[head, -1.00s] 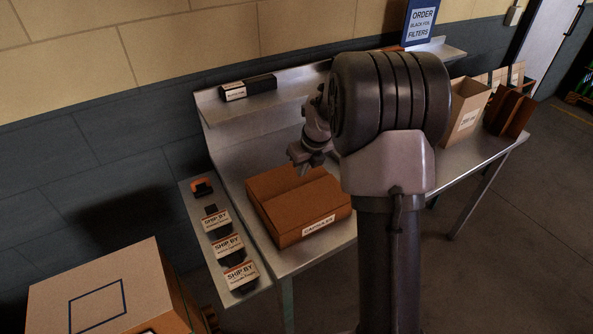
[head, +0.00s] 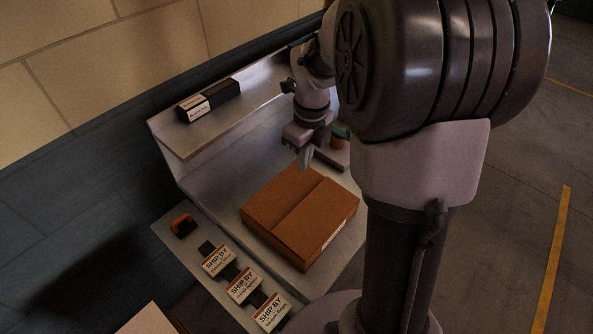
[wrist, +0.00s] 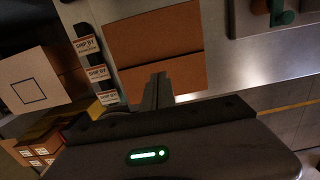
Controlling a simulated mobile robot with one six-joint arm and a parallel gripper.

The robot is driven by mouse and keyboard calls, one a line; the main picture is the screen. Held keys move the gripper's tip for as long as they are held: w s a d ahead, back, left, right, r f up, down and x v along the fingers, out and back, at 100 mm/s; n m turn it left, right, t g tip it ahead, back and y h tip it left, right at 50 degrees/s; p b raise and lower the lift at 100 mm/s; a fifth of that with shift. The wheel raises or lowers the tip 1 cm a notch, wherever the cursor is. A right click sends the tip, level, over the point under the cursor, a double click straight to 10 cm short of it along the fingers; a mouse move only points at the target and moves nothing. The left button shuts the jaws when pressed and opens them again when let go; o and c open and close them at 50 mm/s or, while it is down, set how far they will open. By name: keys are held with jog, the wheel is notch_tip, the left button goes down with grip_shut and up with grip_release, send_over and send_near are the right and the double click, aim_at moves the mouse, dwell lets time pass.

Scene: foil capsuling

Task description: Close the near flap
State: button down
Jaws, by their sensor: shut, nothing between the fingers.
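The brown carton (head: 270,205) sits on the metal bench, with a printed label on its right-hand side. Its top shows two panels meeting at a seam, and both look flat or nearly flat. The near panel (head: 322,215) lies right of the seam. I cannot tell if it is fully down. My gripper (head: 305,160) is shut and empty at the carton's far edge in the head view. In the wrist view the carton (wrist: 150,40) lies beyond my gripper (wrist: 160,78), whose fingertips overlap its lower panel; contact is unclear.
Several SHIP BY label stacks (head: 243,284) and an orange-and-black item (head: 183,225) lie on a side ledge left of the carton. A dark box (head: 210,100) stands on the back shelf. A grey fixture with a green part (wrist: 280,15) is at the wrist view's top right.

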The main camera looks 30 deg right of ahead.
jog(key=b, duration=0.5)
send_near(303, 200)
jog(key=f, duration=0.6)
jog(key=shift+w+a+f, duration=0.1)
jog(key=shift+w+f, duration=0.15)
jog(key=shift+f, duration=0.15)
